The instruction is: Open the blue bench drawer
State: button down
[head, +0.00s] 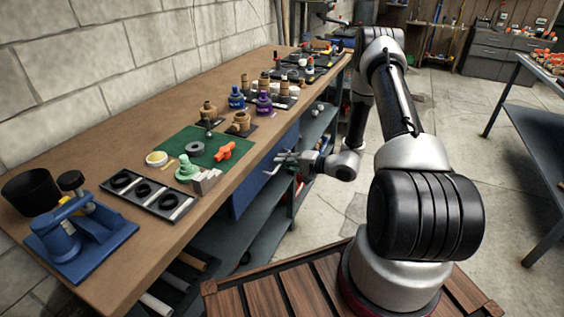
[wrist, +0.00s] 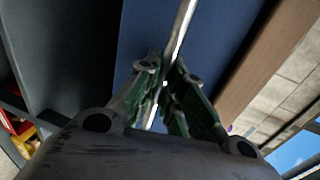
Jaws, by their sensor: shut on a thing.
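The blue drawer (head: 249,190) is under the front edge of the wooden bench, and its blue front fills the middle of the wrist view (wrist: 215,35). A pale metal bar handle (wrist: 183,25) runs along the front. My gripper (wrist: 164,85) is at the drawer front, with its green-padded fingers shut on the handle from both sides. In the head view my gripper (head: 280,163) is small beside the drawer front. I see no clear gap between drawer and bench. The drawer's inside is hidden.
The bench top (head: 120,185) holds a blue press (head: 75,240), a black tray (head: 150,195), a green mat (head: 205,145) and several bottles. A grey lower shelf (head: 262,240) is beneath the drawer. Concrete floor to the right is open up to another table (head: 540,125).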

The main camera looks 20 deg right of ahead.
jog(key=f+v, duration=0.3)
jog(key=v, duration=1.2)
jog(key=s+d+f+v, duration=0.1)
jog(key=f+v, duration=0.2)
jog(key=v, duration=1.3)
jog(key=shift+s+f, duration=0.2)
jog(key=shift+f, duration=0.1)
jog(key=shift+d, duration=0.2)
jog(key=c, duration=1.5)
grip_release()
jog(key=v, duration=1.2)
